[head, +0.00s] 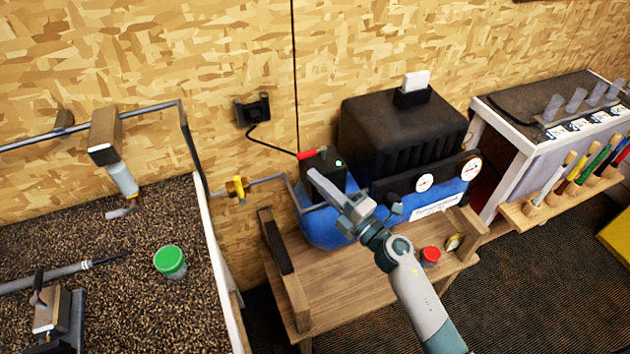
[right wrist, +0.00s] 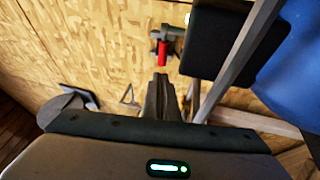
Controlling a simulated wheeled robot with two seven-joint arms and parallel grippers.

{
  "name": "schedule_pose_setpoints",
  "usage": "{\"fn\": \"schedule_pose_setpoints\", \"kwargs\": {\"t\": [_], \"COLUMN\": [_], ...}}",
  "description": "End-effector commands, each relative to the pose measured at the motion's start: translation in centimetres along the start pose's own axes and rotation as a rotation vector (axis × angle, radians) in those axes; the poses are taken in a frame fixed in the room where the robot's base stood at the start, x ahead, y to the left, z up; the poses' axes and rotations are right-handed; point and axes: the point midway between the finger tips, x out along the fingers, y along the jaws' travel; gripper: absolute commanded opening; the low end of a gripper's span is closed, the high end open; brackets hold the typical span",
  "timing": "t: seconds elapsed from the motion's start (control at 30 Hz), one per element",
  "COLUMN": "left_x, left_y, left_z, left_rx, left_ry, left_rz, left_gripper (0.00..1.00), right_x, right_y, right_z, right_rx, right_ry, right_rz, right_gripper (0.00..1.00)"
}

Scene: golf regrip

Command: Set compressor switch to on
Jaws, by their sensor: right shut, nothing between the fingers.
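The compressor (head: 400,135) has a black ribbed housing over a blue tank and stands on a low wooden bench. At its left end is a black switch box (head: 327,168) with a lit green lamp (head: 338,163). The switch's red lever (head: 306,155) sticks out to the left near the box's top. My right gripper (head: 314,174) is shut and empty, just in front of the box and below the lever in the picture. In the right wrist view the red lever (right wrist: 162,52) lies just beyond the shut fingertips (right wrist: 160,78), apparently with a small gap. My left gripper is out of view.
A wall outlet with a plug (head: 252,109) feeds a cable to the switch box. A pipe with a yellow valve (head: 237,188) runs left of the tank. A red-lidded jar (head: 430,256) sits on the bench. A granule-filled bin (head: 130,235) stands left, a tool rack (head: 570,185) right.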

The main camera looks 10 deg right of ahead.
Motion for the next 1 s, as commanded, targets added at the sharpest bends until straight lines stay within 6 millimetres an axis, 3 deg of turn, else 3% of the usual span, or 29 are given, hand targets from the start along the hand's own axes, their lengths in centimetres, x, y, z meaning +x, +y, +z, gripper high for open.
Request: {"fn": "schedule_pose_setpoints", "kwargs": {"t": [0.37,0.73,1.0], "left_x": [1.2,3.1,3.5], "left_y": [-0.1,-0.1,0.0], "left_z": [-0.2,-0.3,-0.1], "left_rx": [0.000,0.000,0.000], "left_ry": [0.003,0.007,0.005], "left_rz": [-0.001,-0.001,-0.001], "left_gripper": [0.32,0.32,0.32], "right_x": [-2.9,-7.8,-9.3], "right_y": [-0.4,-0.5,-0.2], "right_z": [-1.0,-3.0,-3.6], "right_rx": [0.000,0.001,0.000], "right_ry": [0.001,0.000,0.000], "right_rz": [-0.001,-0.002,0.000], "right_gripper": [0.00,0.00,0.00]}}
